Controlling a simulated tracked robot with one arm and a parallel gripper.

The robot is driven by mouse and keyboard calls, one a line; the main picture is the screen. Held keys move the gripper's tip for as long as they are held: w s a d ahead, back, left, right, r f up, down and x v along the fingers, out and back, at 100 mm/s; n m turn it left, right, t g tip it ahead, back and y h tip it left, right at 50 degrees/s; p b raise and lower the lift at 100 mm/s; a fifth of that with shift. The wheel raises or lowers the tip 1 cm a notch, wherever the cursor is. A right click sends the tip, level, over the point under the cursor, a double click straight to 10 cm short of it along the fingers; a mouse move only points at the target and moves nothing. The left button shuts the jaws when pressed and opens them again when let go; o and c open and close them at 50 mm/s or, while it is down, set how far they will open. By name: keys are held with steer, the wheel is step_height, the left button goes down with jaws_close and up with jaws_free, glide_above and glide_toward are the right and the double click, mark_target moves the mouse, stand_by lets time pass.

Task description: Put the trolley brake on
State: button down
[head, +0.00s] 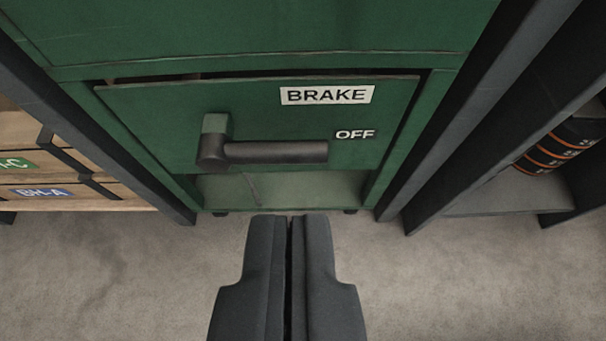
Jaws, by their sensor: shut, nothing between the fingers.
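The brake lever (275,152) is a dark grey handle on a green panel (150,118). It lies about level, pointing right from its pivot (213,145) toward a white "OFF" mark (355,134). A white "BRAKE" label (327,95) is above it. My gripper (289,218) is shut and empty. In the picture its fingertips are below the lever, apart from it, in front of the panel's lower part.
Dark posts (480,95) stand on both sides of the green cabinet. Wooden crates (75,190) with labels are at the left. A dark cylinder with orange bands (556,147) is on a shelf at the right. The grey floor (110,270) in front is clear.

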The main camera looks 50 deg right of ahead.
steer(key=b, duration=0.3)
glide_above(294, 162)
steer(key=s+a, duration=0.2)
step_height(294, 162, down, 6)
steer(key=f, duration=0.1)
steer(key=f+b, duration=0.1)
steer(key=shift+w+d+f, duration=0.3)
steer(key=shift+w, duration=0.05)
steer(key=shift+w+f, duration=0.1)
steer(key=shift+f, duration=0.35)
